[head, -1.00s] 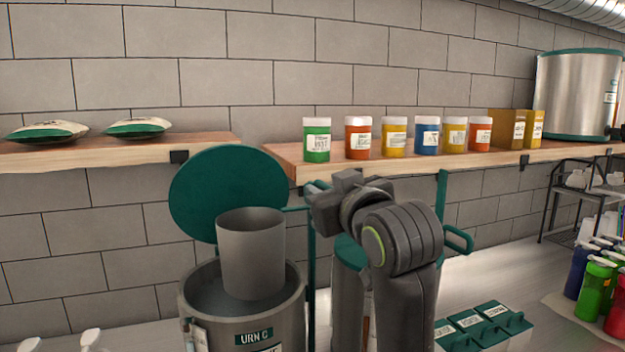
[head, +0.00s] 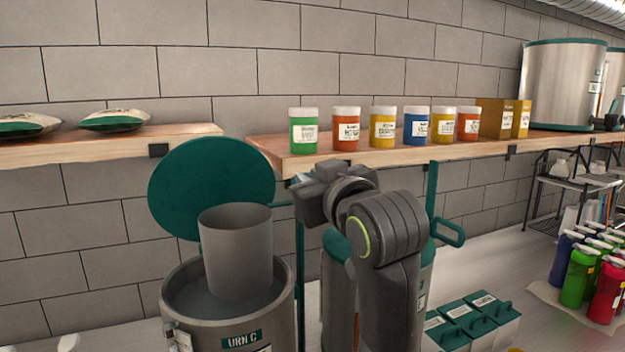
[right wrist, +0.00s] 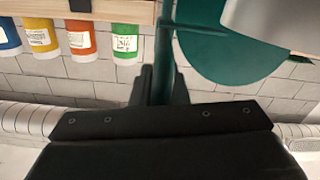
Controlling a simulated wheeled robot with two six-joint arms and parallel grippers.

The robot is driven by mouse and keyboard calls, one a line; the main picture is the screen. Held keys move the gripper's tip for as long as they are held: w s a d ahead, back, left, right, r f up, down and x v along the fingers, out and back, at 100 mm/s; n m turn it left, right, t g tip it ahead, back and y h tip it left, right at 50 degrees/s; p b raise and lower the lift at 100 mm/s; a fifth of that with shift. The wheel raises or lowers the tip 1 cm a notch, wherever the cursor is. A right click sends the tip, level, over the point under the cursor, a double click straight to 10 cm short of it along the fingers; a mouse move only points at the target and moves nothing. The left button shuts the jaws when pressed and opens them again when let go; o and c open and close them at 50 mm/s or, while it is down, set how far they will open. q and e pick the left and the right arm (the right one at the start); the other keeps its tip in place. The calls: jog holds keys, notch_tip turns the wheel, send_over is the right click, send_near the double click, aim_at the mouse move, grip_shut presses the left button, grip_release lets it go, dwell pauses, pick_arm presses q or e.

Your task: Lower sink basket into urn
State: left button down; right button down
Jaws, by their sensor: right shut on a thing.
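The sink basket (head: 236,252), a plain grey cylinder, stands upright at the mouth of Urn C (head: 228,328). Its lower end is within the outline of the urn's opening, and most of its wall shows above the rim. I cannot tell how deep its bottom sits. My right gripper (head: 304,192) is to the right of the basket, shut on its green handle bar (head: 301,245). In the right wrist view the bar (right wrist: 163,50) passes between the fingers, and part of the basket (right wrist: 275,25) shows at the top right. My left gripper is not in view.
The urn's round green lid (head: 205,170) stands raised behind the basket. Another urn (head: 340,285) is behind my right arm. A wooden shelf (head: 270,155) with several jars runs above. Green-lidded boxes (head: 470,312) and coloured bottles (head: 590,275) stand to the right.

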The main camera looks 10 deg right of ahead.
jog(key=shift+f+b, duration=0.3)
jog(key=shift+f, duration=0.15)
notch_tip(320, 180, down, 13)
jog(key=b, duration=0.8)
jog(key=shift+r, duration=0.2)
jog(key=shift+w+f, duration=0.1)
jog(key=shift+f, duration=0.05)
jog(key=c, duration=1.5)
grip_release()
jog(key=shift+o, duration=0.2)
